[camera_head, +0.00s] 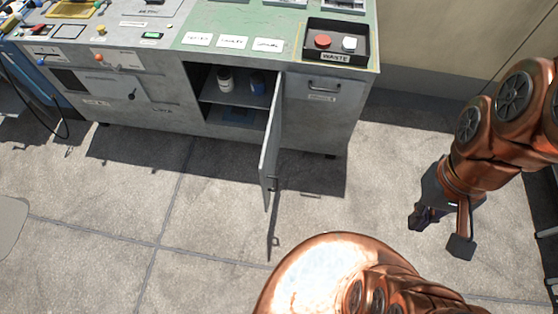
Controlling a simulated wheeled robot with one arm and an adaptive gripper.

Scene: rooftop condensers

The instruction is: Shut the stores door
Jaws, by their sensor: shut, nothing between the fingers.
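The stores door (269,158) is a grey panel that stands open. It is swung out toward me from the right side of an open compartment (236,116) in the grey bench, with a small dark handle near its outer edge. Inside, a white bottle (225,84) and a blue bottle (257,86) stand on a shelf. My gripper (440,232) is shut and empty at the right, above the floor. It is well to the right of the door and apart from it.
The bench top (280,19) holds a black waste tray (366,44) with a red and a white item. Right of the opening is a closed front with a handle (323,86). The paved floor (370,170) between the door and my gripper is clear.

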